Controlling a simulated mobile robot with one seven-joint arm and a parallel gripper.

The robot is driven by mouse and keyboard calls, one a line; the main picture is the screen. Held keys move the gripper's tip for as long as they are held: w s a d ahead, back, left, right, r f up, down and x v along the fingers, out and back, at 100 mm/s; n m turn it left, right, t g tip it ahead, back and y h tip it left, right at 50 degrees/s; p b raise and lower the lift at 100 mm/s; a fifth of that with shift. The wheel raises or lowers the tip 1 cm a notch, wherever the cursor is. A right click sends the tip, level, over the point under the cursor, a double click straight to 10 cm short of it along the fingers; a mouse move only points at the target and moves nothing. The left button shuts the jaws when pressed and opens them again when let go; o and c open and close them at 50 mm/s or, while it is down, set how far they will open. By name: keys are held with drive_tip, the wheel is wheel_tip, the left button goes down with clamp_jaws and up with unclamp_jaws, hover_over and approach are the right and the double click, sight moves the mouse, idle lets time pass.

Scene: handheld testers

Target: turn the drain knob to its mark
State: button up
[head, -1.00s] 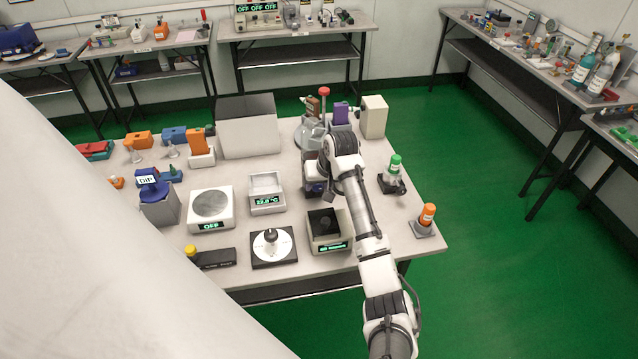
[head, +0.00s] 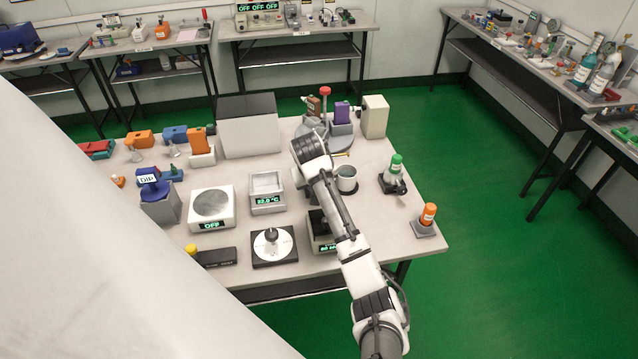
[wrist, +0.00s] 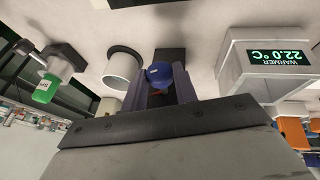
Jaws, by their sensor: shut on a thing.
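A black knob (head: 271,236) stands upright on a white round dial plate (head: 259,247) on a black base near the table's front edge. I cannot tell whether this is the drain knob, and its mark is too small to make out. My gripper (wrist: 159,90) is shut on a blue round-topped thing (wrist: 159,72) with a small white label; something reddish shows just below it. In the head view my arm hides the gripper, which is behind and right of the knob, apart from it. In the wrist view a dark block lies beyond the blue thing.
A white cup (head: 346,180) stands right of my arm, with a green-capped bottle (head: 396,164) farther right. The warmer (head: 267,204) is just left of my arm. An orange-capped holder (head: 428,214) stands at the right corner. A scale partly hidden by my arm is in front.

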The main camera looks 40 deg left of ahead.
drive_tip(key=t, duration=0.1)
drive_tip(key=t+h, duration=0.1)
drive_tip(key=h, duration=0.1)
drive_tip(key=shift+s+a+f+n+t, duration=0.15)
drive_tip(key=shift+s+a+n+t, duration=0.15)
drive_tip(key=shift+n+t, duration=0.1)
drive_tip(key=t+h+b, duration=0.1)
drive_tip(key=t, duration=0.1)
drive_tip(key=n+t+h+b, duration=0.1)
drive_tip(key=t, duration=0.1)
drive_tip(key=f+t+h+b, duration=0.1)
drive_tip(key=t+h, duration=0.1)
drive_tip(key=shift+s+a+f+n+b, duration=0.1)
drive_tip(key=shift+s+a+n+b, duration=0.15)
drive_tip(key=shift+n+b, duration=0.15)
drive_tip(key=shift+n+t+h+b, duration=0.3)
drive_tip(key=shift+t+h+b, duration=0.3)
drive_tip(key=shift+t, duration=0.4)
drive_tip(key=o, duration=1)
drive_tip(key=shift+c, duration=0.2)
